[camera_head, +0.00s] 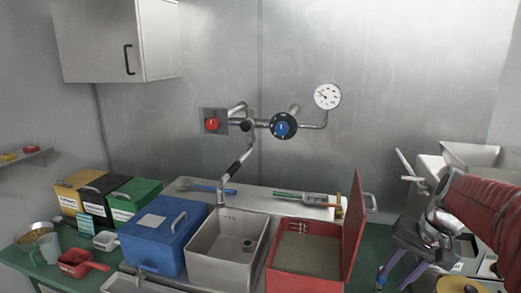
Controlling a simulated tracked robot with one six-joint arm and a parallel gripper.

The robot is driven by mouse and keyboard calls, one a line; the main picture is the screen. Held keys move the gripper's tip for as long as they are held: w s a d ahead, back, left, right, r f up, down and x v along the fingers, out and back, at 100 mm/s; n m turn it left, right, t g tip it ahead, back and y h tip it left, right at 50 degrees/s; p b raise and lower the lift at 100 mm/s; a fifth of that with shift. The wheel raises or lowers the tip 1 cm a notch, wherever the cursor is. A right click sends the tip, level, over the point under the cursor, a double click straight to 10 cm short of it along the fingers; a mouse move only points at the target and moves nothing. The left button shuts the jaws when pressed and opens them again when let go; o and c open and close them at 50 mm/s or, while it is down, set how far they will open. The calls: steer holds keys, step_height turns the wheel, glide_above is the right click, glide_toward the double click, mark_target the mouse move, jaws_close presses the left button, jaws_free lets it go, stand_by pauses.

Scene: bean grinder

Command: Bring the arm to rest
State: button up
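My arm, in a red sleeve (485,208), reaches in from the right edge of the head view. My gripper (405,280) hangs at its end, low on the right, with dark and purple parts pointing down and left. Its fingers look spread, and I see nothing held between them. It is right of the red bin (303,255) with its raised red lid (354,225), and in front of a grey metal machine with a hopper (470,156). Part of the gripper's lower end is cut off or hard to make out.
A blue lidded box (152,247) and an open grey sink (228,250) stand left of the red bin. Yellow, black and green boxes (135,195) and a red scoop (80,263) are farther left.

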steer(key=s+a+n+t+h, duration=0.2)
steer(key=s+a+n, duration=0.4)
steer(key=s+a, duration=0.9)
steer(key=shift+s+a+r+t, duration=0.25)
steer(key=shift+s+a+t, duration=0.15)
steer(key=shift+t, duration=0.2)
steer(key=shift+a+n, duration=0.15)
steer(key=shift+n, duration=0.15)
